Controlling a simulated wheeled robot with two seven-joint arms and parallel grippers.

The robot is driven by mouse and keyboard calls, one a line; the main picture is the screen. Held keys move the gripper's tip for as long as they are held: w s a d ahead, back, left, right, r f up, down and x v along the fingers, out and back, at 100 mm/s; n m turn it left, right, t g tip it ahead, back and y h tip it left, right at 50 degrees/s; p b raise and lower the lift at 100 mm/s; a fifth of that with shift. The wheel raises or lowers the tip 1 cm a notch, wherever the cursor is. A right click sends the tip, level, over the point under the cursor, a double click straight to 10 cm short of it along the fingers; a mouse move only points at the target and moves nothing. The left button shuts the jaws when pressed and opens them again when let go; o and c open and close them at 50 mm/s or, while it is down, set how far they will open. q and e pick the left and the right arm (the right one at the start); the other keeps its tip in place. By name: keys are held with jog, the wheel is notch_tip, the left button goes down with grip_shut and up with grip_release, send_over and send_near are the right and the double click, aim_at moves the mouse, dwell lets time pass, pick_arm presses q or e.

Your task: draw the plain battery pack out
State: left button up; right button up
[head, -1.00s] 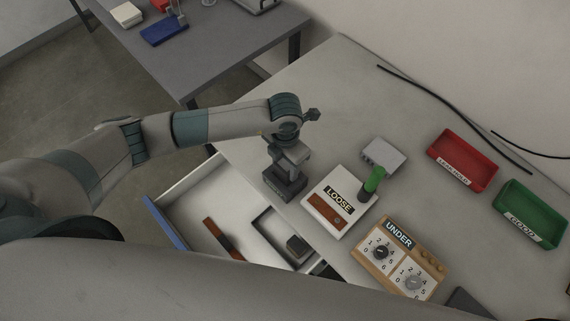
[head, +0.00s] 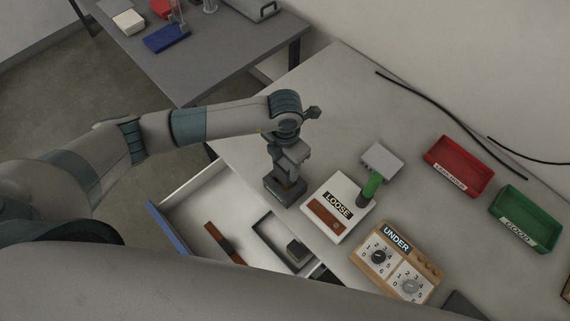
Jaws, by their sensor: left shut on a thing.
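My left gripper (head: 287,178) points down at the near edge of the worktop, just left of the white box labelled LOOSE. It is shut on the plain battery pack, which is mostly hidden by the fingers; only a small brownish patch shows below them. A dark block-like holder (head: 285,193) is directly under the fingers. I cannot tell how much of the pack is still inside it. My right gripper is not in view.
The LOOSE box (head: 322,229) and a wooden UNDER dial box (head: 431,270) stand close on the right. Red (head: 458,166) and green (head: 526,218) trays lie farther right.

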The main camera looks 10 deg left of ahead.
pick_arm(q)
jog(key=shift+r+p, duration=0.45)
jog(key=shift+r, duration=0.6)
